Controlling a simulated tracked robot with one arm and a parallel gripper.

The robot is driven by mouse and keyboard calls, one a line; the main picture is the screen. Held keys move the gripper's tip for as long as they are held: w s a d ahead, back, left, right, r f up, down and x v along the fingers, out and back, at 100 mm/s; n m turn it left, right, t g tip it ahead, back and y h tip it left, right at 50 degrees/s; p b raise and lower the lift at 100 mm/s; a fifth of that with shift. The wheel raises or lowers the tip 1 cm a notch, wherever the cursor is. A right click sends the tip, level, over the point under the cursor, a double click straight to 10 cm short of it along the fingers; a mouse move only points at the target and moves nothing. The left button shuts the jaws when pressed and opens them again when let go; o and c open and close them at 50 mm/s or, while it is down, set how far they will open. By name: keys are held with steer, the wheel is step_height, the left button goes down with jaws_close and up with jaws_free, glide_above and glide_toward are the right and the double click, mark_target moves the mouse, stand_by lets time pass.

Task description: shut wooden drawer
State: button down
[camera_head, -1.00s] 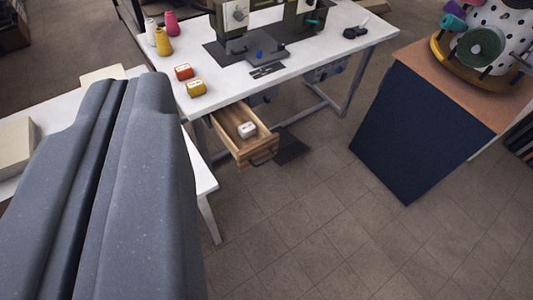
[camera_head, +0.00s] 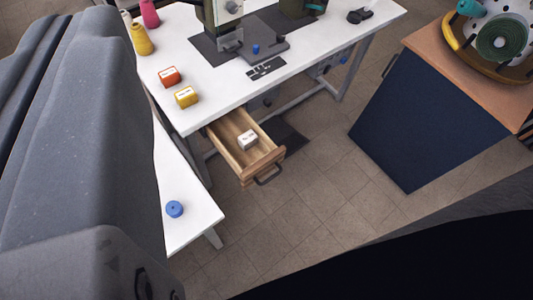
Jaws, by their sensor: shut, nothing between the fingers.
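The wooden drawer (camera_head: 258,167) hangs under the near edge of the white sewing table (camera_head: 215,93), left of the picture's middle. It is pulled out, and its open top shows the light wood inside. A small white box (camera_head: 247,140) lies in it. A dark bar handle (camera_head: 268,177) is on its front panel. My gripper's fingers do not show in this view. Large grey parts of my arm fill the left side, and nothing of mine is seen touching the drawer.
A sewing machine (camera_head: 228,14), an orange box (camera_head: 169,77) and a yellow box (camera_head: 186,96) stand on the table. A blue spool (camera_head: 175,209) sits on a lower white table at left. A dark blue cabinet (camera_head: 415,125) stands at right. Floor before the drawer is clear.

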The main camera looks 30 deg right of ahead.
steer(key=shift+w+d, duration=0.25)
steer(key=shift+w, duration=0.05)
steer(key=shift+r, duration=0.1)
